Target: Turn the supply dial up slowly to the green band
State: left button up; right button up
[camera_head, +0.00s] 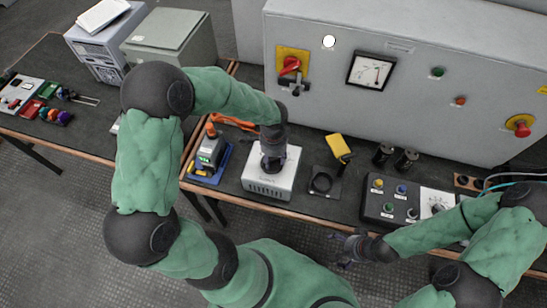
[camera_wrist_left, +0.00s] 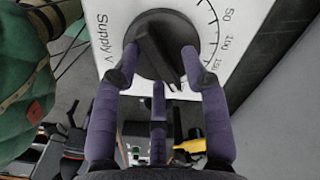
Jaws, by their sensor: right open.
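The supply unit (camera_head: 268,188) is a white box on the bench; its top is under my left gripper (camera_head: 272,160). In the left wrist view the black supply dial (camera_wrist_left: 160,42) has a raised pointer bar and a printed scale (camera_wrist_left: 222,35) reading 50, 100 and 150. The fingers of my left gripper (camera_wrist_left: 160,60) reach over the dial, on both sides of the bar; whether they press on it I cannot tell. No green band shows on the visible scale. The needle meter (camera_head: 371,70) is on the grey cabinet. My right gripper (camera_head: 348,248) is open and empty, before the bench edge.
A button panel (camera_head: 392,200) stands to the right. A black pad (camera_head: 323,182), a yellow item (camera_head: 335,147) and dark cylinders (camera_head: 405,160) lie between. A handheld device on a blue tray (camera_head: 210,160) is to the left. The grey cabinet (camera_head: 420,110) bounds the back.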

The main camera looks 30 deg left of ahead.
aim_at(274, 159)
pick_arm(q)
grip_shut()
jog(key=shift+n+b, duration=0.4)
jog(key=shift+n, duration=0.8)
jog(key=shift+o, duration=0.6)
grip_release()
notch_tip(274, 159, up, 12)
